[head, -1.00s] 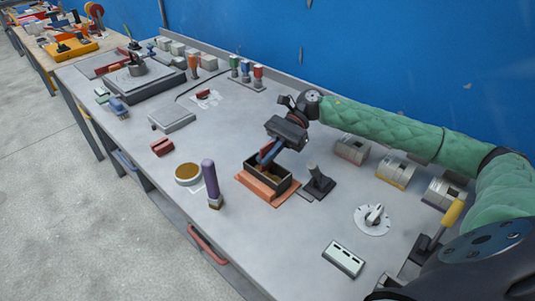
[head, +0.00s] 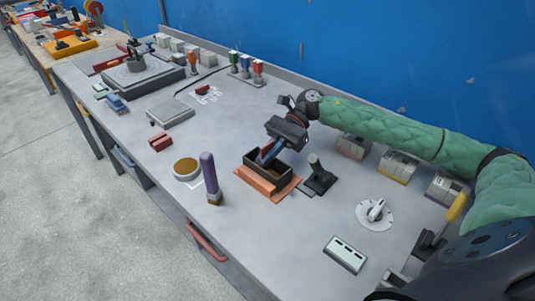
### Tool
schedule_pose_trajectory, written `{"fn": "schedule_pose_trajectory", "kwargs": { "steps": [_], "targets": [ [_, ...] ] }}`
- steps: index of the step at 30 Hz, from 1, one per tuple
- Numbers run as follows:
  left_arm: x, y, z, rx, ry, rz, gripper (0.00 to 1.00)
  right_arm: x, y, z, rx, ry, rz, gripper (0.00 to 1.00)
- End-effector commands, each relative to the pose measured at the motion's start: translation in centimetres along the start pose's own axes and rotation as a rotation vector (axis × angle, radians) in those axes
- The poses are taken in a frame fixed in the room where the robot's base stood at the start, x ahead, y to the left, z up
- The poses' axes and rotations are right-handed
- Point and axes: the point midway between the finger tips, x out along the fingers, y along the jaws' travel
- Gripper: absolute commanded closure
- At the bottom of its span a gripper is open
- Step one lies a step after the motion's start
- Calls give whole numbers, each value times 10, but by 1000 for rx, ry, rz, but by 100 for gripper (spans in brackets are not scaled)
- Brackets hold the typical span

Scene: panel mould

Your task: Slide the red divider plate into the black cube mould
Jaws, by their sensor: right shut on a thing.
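The black cube mould (head: 282,184) stands open on an orange-red base (head: 262,187) near the middle of the bench. My right gripper (head: 268,158) comes in from the right and points down into the mould's opening. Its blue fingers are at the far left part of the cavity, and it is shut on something. The held thing is mostly hidden by the fingers and the mould walls, so I cannot tell how deep it sits. I cannot clearly make out the red divider plate. My left gripper is not in view.
A purple-handled brush (head: 210,178) and a round tan-topped dish (head: 186,169) stand left of the mould. A white dial (head: 375,212) lies farther right. The bench front is mostly clear.

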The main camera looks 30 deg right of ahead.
Motion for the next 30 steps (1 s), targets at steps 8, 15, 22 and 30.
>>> {"fn": "schedule_pose_trajectory", "kwargs": {
  "steps": [8, 15, 22, 30],
  "targets": [
    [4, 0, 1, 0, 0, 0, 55, 2, 0, -4, 0, 0, 0, 89],
    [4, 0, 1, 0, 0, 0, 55, 2, 0, -4, 0, 0, 0, 69],
    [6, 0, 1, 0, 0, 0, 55, -2, 0, -5, 0, 0, 0, 69],
    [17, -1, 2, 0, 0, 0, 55, -40, 0, -7, 1, 1, -2, 69]
  ]
}}
